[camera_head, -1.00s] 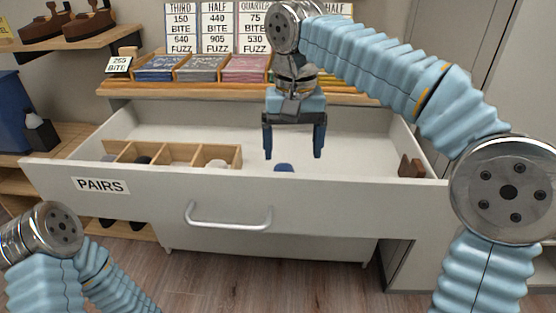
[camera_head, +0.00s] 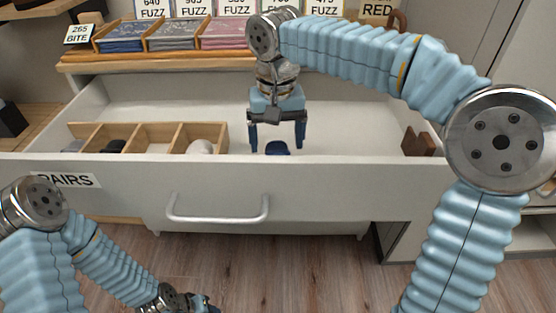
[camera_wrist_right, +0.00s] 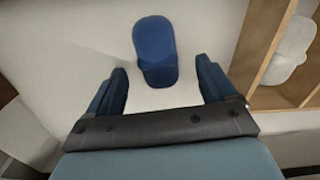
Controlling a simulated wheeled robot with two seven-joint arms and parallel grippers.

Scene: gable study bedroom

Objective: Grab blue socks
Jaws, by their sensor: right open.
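The blue socks (camera_head: 278,148) lie as one small bundle on the floor of the open white drawer (camera_head: 330,180). The drawer's front wall partly hides them in the head view. In the right wrist view the bundle (camera_wrist_right: 155,45) shows whole, rounded and dark blue. My right gripper (camera_head: 277,138) points down over the drawer, with its fingers apart and nothing between them. In the wrist view the bundle lies just ahead of the gap between the fingertips (camera_wrist_right: 160,68), apart from both. My left gripper (camera_head: 205,304) shows only partly at the bottom edge.
A wooden divider (camera_head: 170,132) at the drawer's left holds dark and white bundles. A brown object (camera_head: 418,142) stands at the drawer's right end. A wooden shelf (camera_head: 200,66) with folded cloths is behind. The drawer floor around the blue bundle is clear.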

